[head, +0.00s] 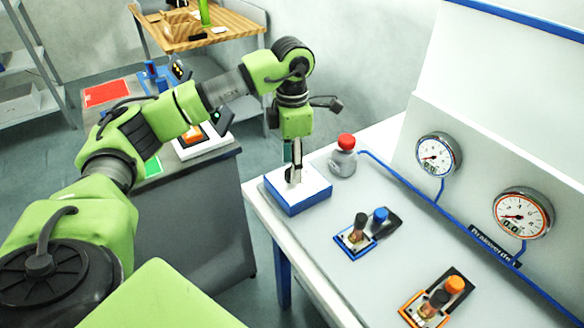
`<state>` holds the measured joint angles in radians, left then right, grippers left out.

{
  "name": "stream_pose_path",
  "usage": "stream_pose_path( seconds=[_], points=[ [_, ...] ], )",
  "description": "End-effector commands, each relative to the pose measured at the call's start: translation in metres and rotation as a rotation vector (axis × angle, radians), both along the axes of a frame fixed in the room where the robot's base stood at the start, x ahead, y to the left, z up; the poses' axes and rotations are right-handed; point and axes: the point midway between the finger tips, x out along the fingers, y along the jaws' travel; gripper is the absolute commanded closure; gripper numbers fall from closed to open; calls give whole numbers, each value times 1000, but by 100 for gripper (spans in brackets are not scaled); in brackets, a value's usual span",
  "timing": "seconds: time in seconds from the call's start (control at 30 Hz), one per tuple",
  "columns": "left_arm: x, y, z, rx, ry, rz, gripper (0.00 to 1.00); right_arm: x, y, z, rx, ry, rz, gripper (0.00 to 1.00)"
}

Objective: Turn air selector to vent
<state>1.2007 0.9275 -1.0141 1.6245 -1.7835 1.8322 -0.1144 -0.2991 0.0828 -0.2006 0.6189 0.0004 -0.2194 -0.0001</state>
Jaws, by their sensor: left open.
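My left gripper (293,164) points straight down over a low box with a white top and blue sides (312,203) at the near-left end of the white bench. Its jaws are open, with the tips close to the box top. The gripper hides the middle of that top, so I cannot tell whether a selector handle stands between the fingers or whether they touch anything. No label reading "vent" is legible, and I cannot tell for certain which fitting is the air selector. My right gripper is out of view.
A blue-knobbed fitting (380,216) and an orange-knobbed fitting (454,285) sit further right. Two gauges (438,155) are on the back panel. A grey cabinet (198,225) stands left, under my arm.

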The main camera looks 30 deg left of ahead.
Motion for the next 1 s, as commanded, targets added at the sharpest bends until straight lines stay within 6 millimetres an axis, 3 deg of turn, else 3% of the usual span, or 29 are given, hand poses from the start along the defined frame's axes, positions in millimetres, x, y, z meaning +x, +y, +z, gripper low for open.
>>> stream_pose_path(
  seconds=[0.2, 0.4, 0.6, 1.0],
  points=[
    [1, 0, 50, -2, -5, 0, 55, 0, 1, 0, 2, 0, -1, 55],
    [1, 0, 86, -1, -4, -1, 55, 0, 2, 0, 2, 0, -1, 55],
    [0, 0, 99, -1, -2, -1, 55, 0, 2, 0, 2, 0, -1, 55],
    [0, 0, 100, -1, -1, -1, 55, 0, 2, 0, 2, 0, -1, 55]
  ],
)
